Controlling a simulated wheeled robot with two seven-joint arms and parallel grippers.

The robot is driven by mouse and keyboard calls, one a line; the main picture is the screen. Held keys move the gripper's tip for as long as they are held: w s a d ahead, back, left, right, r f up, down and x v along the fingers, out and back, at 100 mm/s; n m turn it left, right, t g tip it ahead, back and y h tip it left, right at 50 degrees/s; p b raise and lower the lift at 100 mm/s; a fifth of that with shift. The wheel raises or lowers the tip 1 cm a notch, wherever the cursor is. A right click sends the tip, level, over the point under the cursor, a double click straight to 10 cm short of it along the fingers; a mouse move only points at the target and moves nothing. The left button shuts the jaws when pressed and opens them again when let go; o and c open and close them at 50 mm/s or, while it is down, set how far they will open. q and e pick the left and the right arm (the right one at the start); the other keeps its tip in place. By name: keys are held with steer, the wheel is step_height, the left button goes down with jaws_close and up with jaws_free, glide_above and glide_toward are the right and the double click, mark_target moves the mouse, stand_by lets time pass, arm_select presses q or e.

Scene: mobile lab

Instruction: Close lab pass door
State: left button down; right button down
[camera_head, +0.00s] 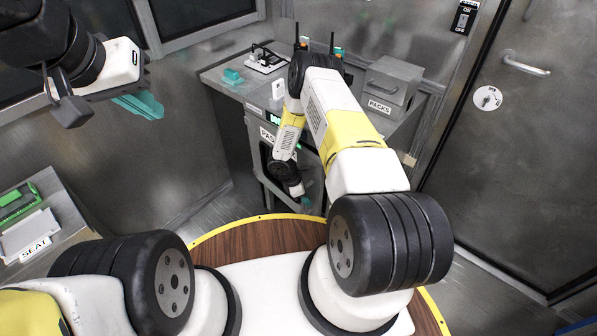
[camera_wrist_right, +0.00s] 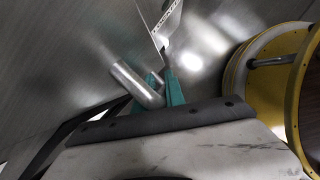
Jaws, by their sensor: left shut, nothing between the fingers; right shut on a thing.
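The lab pass door is probably the low cabinet front under the counter, by a partly hidden label (camera_head: 268,138) starting "PAS". My right arm covers much of it, so I cannot tell how far it stands open. My right gripper (camera_head: 303,199) is low in front of this cabinet. In the right wrist view its teal fingers (camera_wrist_right: 164,88) are shut on a round metal handle (camera_wrist_right: 133,80), against grey metal panels. My left gripper (camera_head: 140,104) is raised at the upper left, shut and empty, far from the cabinet.
The counter bears a grey box (camera_head: 390,80) labelled "PACKS", a small teal block (camera_head: 232,76) and a white device (camera_head: 265,62). A large metal door (camera_head: 510,150) stands at the right. A bench (camera_head: 70,212) labelled "SEAT" is at the left. Some grey floor is clear left of the cabinet.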

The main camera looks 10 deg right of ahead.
mark_target(309, 181)
stand_by(0.4)
steer(key=shift+n+t, duration=0.3)
steer(key=shift+n, duration=0.4)
steer(key=shift+w+d+r, duration=0.1)
steer(key=shift+w+d, duration=0.35)
steer(key=shift+d, duration=0.25)
steer(key=shift+w+d+f, duration=0.1)
steer(key=shift+w+d, duration=0.35)
steer(key=shift+d, duration=0.25)
steer(key=shift+w+d+r, duration=0.1)
steer(key=shift+w+d, duration=0.35)
steer(key=shift+d, duration=0.25)
steer(key=c, duration=1.7)
jaws_free()
steer(key=shift+d, duration=0.15)
steer(key=v, duration=0.7)
steer(key=shift+a+r, duration=0.25)
steer(key=shift+a, duration=0.05)
steer(key=shift+s+r, duration=0.1)
steer(key=shift+a, duration=0.1)
